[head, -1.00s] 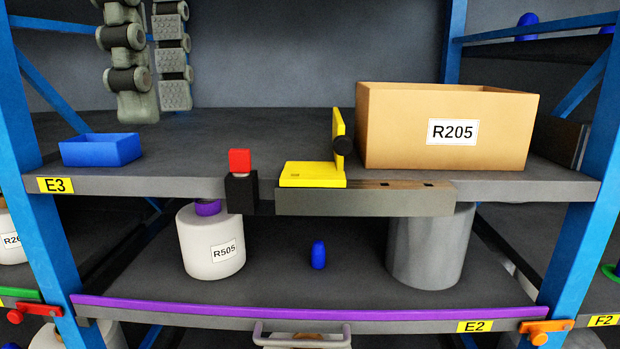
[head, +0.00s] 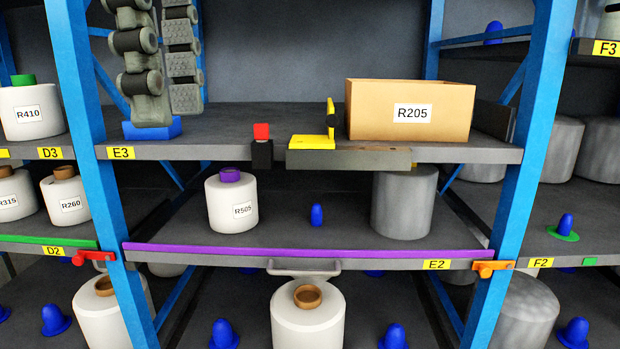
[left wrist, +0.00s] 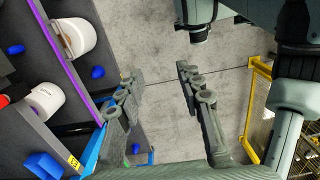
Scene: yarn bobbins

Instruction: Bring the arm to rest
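My left gripper (head: 168,107) hangs in from the top left of the head view, its two fingers pointing down and apart with nothing between them. One finger covers part of the blue bin (head: 165,132) on shelf E3. In the left wrist view my left gripper (left wrist: 156,73) is also open and empty, over bare grey floor, with the shelving at its left. My right gripper does not show clearly in either view.
The rack's upper shelf holds a cardboard box R205 (head: 370,115) and a yellow bracket (head: 312,142). Below stand white bobbin R505 (head: 230,208), a grey cylinder (head: 404,205) and a blue cone (head: 316,215). Blue posts (head: 519,130) flank the bay. A yellow frame (left wrist: 257,105) stands right of the clear floor.

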